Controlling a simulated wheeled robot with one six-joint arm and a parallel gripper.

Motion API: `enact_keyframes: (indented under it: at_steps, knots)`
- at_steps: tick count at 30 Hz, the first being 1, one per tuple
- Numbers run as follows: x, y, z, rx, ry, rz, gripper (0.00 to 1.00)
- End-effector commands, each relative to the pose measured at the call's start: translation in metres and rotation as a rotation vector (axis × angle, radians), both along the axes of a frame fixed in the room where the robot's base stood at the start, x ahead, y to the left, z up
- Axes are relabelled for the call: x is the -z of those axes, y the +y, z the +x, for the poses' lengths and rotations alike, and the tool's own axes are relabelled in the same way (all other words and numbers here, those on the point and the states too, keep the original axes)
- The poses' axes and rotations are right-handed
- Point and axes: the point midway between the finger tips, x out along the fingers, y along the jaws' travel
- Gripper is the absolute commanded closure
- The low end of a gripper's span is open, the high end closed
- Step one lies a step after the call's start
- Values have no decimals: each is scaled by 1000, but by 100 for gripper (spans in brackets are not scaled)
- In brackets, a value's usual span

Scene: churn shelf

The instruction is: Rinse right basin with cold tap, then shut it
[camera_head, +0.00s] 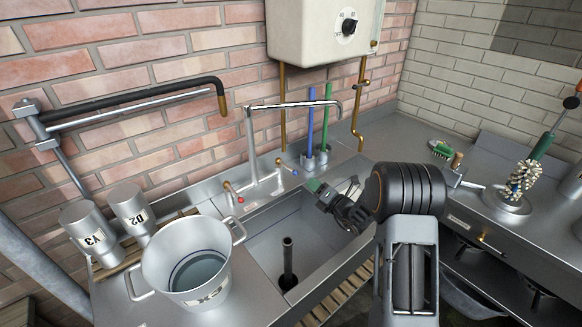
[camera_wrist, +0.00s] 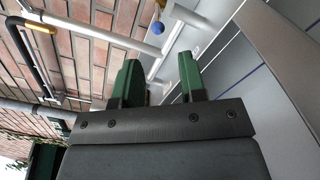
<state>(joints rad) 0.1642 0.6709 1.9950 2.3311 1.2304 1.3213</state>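The steel sink basin (camera_head: 318,232) lies open in the counter with an upright dark standpipe (camera_head: 287,262) in it; I see no second basin clearly. A tall tap (camera_head: 252,150) stands behind it, its spout (camera_head: 300,104) reaching right. No water stream shows. A brass-tipped lever (camera_head: 280,163) stands beside a blue marker (camera_head: 295,173); another (camera_head: 228,186) is by a red marker (camera_head: 240,199). My gripper (camera_head: 318,188) hangs over the basin's back right, right of the blue marker.
A metal bucket (camera_head: 160,258) holding liquid stands left of the basin, near two steel cups (camera_head: 128,205). A black-sleeved pipe arm (camera_head: 130,96) juts from the wall. Blue and green handles (camera_head: 310,120) stand behind the basin.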

Motion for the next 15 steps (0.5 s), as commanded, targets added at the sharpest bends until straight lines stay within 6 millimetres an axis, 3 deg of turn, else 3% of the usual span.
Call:
enact_keyframes:
  at_steps: [7, 15]
  knots:
    - [-1, 35, 37, -14, -1, -2, 62]
    - [-1, 59, 77, -11, -1, -2, 62]
